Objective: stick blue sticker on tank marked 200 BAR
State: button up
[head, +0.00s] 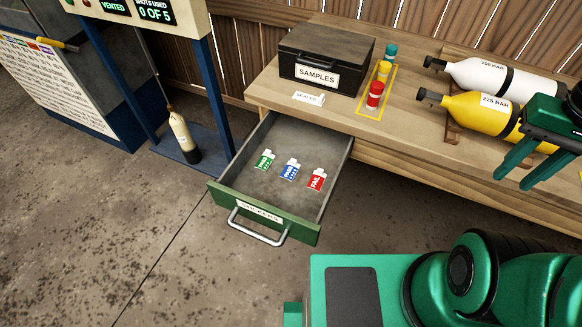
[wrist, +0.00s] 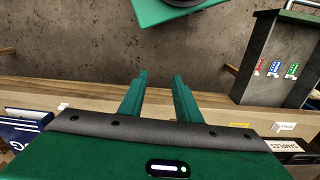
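The blue sticker (head: 290,169) lies in the open drawer (head: 224,198), between a green sticker (head: 264,160) and a red one (head: 316,180). It also shows in the wrist view (wrist: 274,68). A white tank (head: 505,80) lies on the bench; its label is small and its middle digit is unclear, possibly 200 BAR. A yellow tank (head: 475,105) marked 225 BAR lies in front of it. My gripper (head: 515,177) is open and empty, right of the drawer near the bench's front edge, and partly covers the yellow tank. Its spread fingers show in the wrist view (wrist: 159,78).
A black SAMPLES box (head: 325,57), a small SEALED card (head: 308,98) and several coloured bottles (head: 375,95) stand on the bench (head: 410,135) behind the drawer. A blue-posted stand (head: 218,100) is left of the drawer. Bare floor lies in front.

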jog(key=w+a+f+n, duration=0.3)
jog(key=w+a+n, duration=0.15)
jog(key=w, duration=0.55)
jog(key=n+t+y, duration=0.2)
jog(key=n+y, duration=0.2)
jog(key=n, duration=1)
send_near(294, 160)
jog(key=x, duration=0.3)
jog(key=shift+w+a+r, duration=0.1)
jog(key=shift+a+r, duration=0.05)
jog(key=shift+a, duration=0.05)
jog(key=shift+d+x, duration=0.15)
jog(key=shift+x, duration=1.25)
jog(key=shift+d+x, duration=0.1)
jog(key=shift+x, duration=1.3)
grip_shut()
